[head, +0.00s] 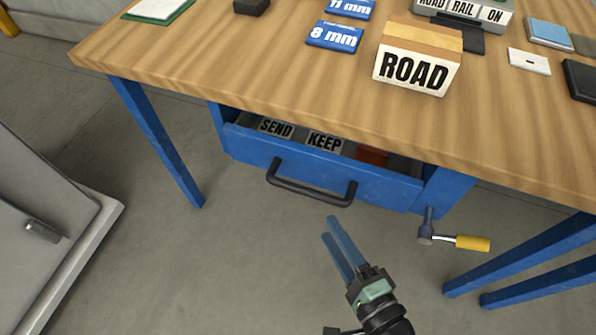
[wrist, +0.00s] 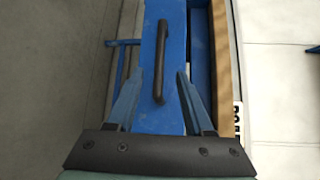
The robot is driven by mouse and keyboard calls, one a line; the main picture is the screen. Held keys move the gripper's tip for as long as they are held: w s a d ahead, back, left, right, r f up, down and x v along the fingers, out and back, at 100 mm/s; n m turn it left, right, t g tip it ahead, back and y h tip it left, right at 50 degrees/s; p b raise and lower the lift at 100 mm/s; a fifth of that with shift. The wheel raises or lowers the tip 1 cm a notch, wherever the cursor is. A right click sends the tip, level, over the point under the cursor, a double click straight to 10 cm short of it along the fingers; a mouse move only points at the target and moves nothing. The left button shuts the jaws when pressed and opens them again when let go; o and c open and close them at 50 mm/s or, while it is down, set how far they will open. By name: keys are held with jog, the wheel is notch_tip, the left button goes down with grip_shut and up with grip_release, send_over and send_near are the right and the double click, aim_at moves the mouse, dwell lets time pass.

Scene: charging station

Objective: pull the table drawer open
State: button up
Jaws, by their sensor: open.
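The blue table drawer (head: 320,178) under the wooden tabletop (head: 270,75) stands partly open. Compartments marked SEND and KEEP show inside it, and something orange-red lies further right. A black bar handle (head: 311,190) is fixed to the drawer front; the handle (wrist: 160,62) also shows in the wrist view. My gripper (head: 330,228) is below and in front of the handle in the head view, apart from it. In the wrist view my gripper (wrist: 156,75) has its fingers spread, with the handle ahead in the gap between them. Nothing is held.
Blue table legs (head: 160,145) stand on both sides. A grey cabinet (head: 45,225) is at left. Floor before the drawer is clear.

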aim_at(305, 188)
jog(key=b+x, duration=0.2)
jog(key=x, duration=0.9)
jog(key=shift+w+a, duration=0.1)
jog(key=shift+w, duration=0.15)
grip_shut()
dwell(0.9)
